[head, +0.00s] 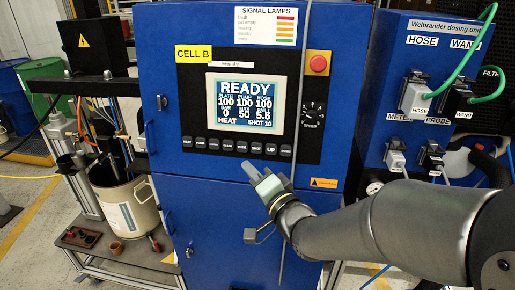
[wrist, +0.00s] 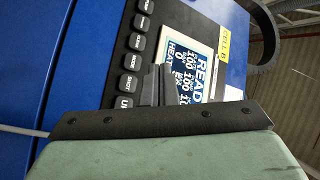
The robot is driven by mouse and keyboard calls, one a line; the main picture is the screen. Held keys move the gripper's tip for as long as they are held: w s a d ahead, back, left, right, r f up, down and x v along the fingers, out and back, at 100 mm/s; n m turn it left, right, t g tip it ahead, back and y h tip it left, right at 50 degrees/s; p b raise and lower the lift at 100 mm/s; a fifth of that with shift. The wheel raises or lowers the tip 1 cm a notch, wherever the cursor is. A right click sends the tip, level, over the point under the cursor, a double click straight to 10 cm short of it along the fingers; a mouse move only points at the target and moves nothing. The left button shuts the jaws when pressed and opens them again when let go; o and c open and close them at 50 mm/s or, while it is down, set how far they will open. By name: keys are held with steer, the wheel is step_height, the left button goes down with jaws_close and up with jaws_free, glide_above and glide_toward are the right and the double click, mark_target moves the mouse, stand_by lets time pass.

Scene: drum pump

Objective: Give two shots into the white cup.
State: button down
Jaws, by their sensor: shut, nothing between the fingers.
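The blue cabinet (head: 165,95) carries a lit screen (head: 245,102) reading READY, with 100 under plate, pump and hose, and HEAT and SHOT 10 along the bottom. Below it is a row of dark buttons, including the SHOT button (head: 256,149) and the UP button (head: 270,150). In the wrist view the SHOT button (wrist: 128,83) and UP button (wrist: 125,102) lie just left of my fingers. My gripper (head: 250,168) is shut and empty, just below the button row; contact cannot be told. I cannot make out a white cup.
A cream drum (head: 128,208) stands under the pump frame at left, with a small brown cup (head: 116,248) on the plate before it. A red stop button (head: 318,63) and speed knob (head: 313,112) are right of the screen. Hose sockets (head: 414,97) are further right.

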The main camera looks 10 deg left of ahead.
steer(key=shift+w, duration=0.1)
glide_toward(252, 146)
steer(key=shift+s+a+x, duration=0.15)
steer(key=shift+x, duration=0.75)
steer(key=shift+s+a+x, duration=0.1)
steer(key=shift+s+x, duration=0.05)
steer(key=shift+x, duration=0.7)
steer(key=shift+s+a+x, duration=0.15)
steer(key=shift+x, duration=0.75)
steer(key=shift+r, duration=0.2)
steer(key=shift+w, duration=0.35)
steer(key=shift+w+f+b, duration=0.15)
steer(key=shift+w+b, duration=0.2)
steer(key=shift+w, duration=0.1)
stand_by(0.4)
steer(key=shift+s, duration=0.85)
steer(key=shift+s+d+r+b, duration=0.1)
steer(key=shift+s+r, duration=0.1)
steer(key=shift+s, duration=0.6)
steer(key=shift+s+d+r+b, duration=0.1)
steer(key=shift+s+r, duration=0.1)
steer(key=shift+s, duration=0.6)
steer(key=shift+s+d+r+b, duration=0.1)
steer(key=shift+s+r, duration=0.1)
steer(key=shift+s, duration=0.65)
